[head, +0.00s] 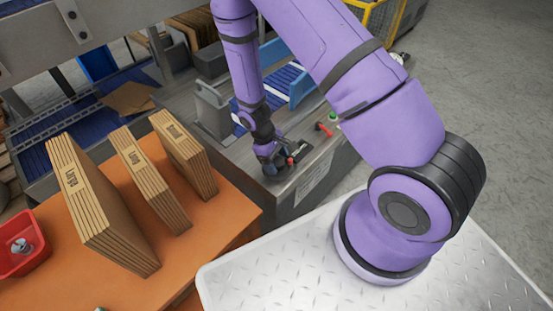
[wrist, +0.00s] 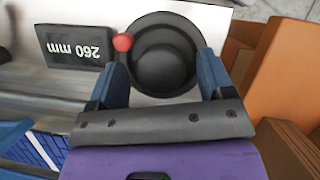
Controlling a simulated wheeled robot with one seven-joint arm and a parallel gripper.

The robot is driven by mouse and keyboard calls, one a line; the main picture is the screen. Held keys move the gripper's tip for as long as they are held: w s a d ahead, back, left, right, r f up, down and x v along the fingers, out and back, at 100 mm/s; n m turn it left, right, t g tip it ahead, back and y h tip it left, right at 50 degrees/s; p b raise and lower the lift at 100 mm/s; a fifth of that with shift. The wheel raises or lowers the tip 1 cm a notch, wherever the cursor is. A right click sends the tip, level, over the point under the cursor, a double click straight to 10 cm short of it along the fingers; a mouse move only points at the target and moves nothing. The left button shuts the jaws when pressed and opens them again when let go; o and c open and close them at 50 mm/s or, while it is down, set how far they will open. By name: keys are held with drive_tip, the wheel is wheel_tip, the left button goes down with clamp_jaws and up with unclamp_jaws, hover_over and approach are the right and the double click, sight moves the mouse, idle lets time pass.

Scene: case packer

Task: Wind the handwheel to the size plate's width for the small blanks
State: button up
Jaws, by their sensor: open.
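The black handwheel (wrist: 163,62) with its red knob (wrist: 123,42) fills the middle of the wrist view. A black readout (wrist: 75,47) beside it shows 260 mm, upside down in this view. My gripper (wrist: 163,75) is open, its two blue fingers on either side of the wheel's near part; I cannot tell whether they touch it. In the head view my gripper (head: 275,160) is low at the machine's front corner and hides most of the wheel. A pale printed plate (head: 314,181) is on the machine's front face, too small to read. The blanks marked Small (head: 185,160) stand on the orange table.
Blanks marked Large (head: 98,208) and Long (head: 150,182) stand on the orange table (head: 215,235), left of my arm. A red bin (head: 22,245) is at the far left.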

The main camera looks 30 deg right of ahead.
drive_tip(key=shift+c, duration=0.4)
drive_tip(key=c, duration=0.8)
drive_tip(key=shift+m, duration=0.4)
drive_tip(key=m+y, duration=0.1)
drive_tip(key=m, duration=0.1)
drive_tip(key=m+g+y, duration=0.1)
drive_tip(key=m, duration=0.2)
drive_tip(key=shift+d+m, duration=0.1)
drive_tip(key=shift+m, duration=0.2)
drive_tip(key=m+y, duration=0.2)
drive_tip(key=m, duration=0.3)
drive_tip(key=shift+m+t, duration=0.3)
